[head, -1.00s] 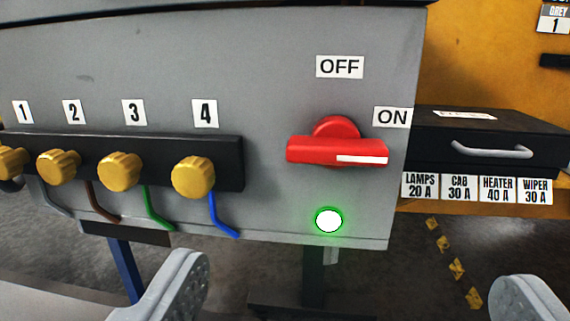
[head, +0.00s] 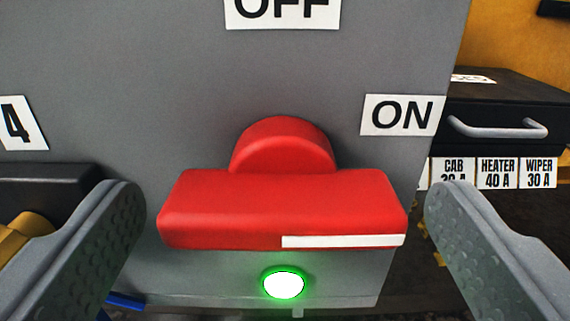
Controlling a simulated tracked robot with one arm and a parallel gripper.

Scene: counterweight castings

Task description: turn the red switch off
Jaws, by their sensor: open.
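The red switch (head: 275,200) sits on the grey panel (head: 180,80) in the middle of the head view. Its bar handle lies level, and its white stripe (head: 343,241) points right, on the side of the ON label (head: 402,115). The OFF label (head: 283,9) is above the switch, partly cut off by the top edge. A green-ringed lamp (head: 284,284) glows below the switch. My gripper (head: 284,205) is open, with one finger left of the handle and one right of it. Both fingers appear apart from the handle.
A yellow knob (head: 22,238) on a black block (head: 50,182) is at the left, close to my left finger, under the label 4 (head: 17,123). A black box (head: 510,110) with a grey handle is at the right, above labels for cab, heater and wiper.

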